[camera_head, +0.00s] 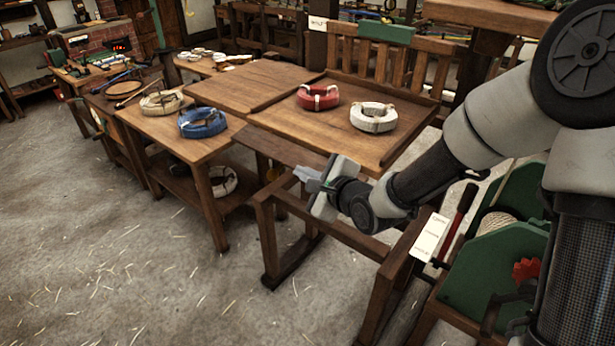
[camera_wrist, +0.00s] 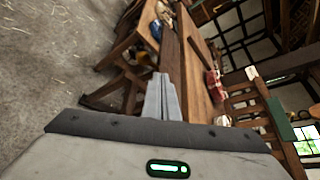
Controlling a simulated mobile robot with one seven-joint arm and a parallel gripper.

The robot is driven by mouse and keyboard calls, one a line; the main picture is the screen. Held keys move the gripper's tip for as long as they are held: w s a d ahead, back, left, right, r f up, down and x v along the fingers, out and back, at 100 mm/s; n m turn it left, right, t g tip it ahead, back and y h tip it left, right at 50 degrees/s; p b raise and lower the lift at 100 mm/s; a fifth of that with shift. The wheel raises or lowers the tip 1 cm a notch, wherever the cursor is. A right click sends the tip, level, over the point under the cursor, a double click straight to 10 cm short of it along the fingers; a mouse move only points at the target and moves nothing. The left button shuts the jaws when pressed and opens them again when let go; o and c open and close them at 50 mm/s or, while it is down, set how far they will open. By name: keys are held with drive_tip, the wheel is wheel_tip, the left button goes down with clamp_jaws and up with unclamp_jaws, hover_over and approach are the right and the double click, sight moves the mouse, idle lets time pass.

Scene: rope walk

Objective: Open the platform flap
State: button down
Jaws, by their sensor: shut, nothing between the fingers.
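The wooden platform (camera_head: 345,130) has raised edges and carries a red coil (camera_head: 318,97) and a white coil (camera_head: 373,117). A darker board (camera_head: 280,148) hangs along its front edge and looks like the flap; I cannot see its hinge or any latch clearly. In the wrist view the dark board (camera_wrist: 169,52) runs along the platform's side beyond the fingertips. My gripper (camera_head: 305,175) is shut and empty, in front of and just below the platform's front edge. Its closed fingers (camera_wrist: 162,84) point toward the board; whether they touch it, I cannot tell.
A lower bench (camera_head: 165,127) with a blue coil (camera_head: 203,122) and a tan coil (camera_head: 166,102) stands left of the platform. A wooden frame (camera_head: 267,235) stands under my gripper. A green-sided reel stand (camera_head: 495,265) is at the right. The floor (camera_head: 130,260) at the left front is clear.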

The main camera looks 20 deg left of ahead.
drive_tip(key=shift+s+d+r, duration=0.15)
drive_tip(key=shift+d, duration=0.05)
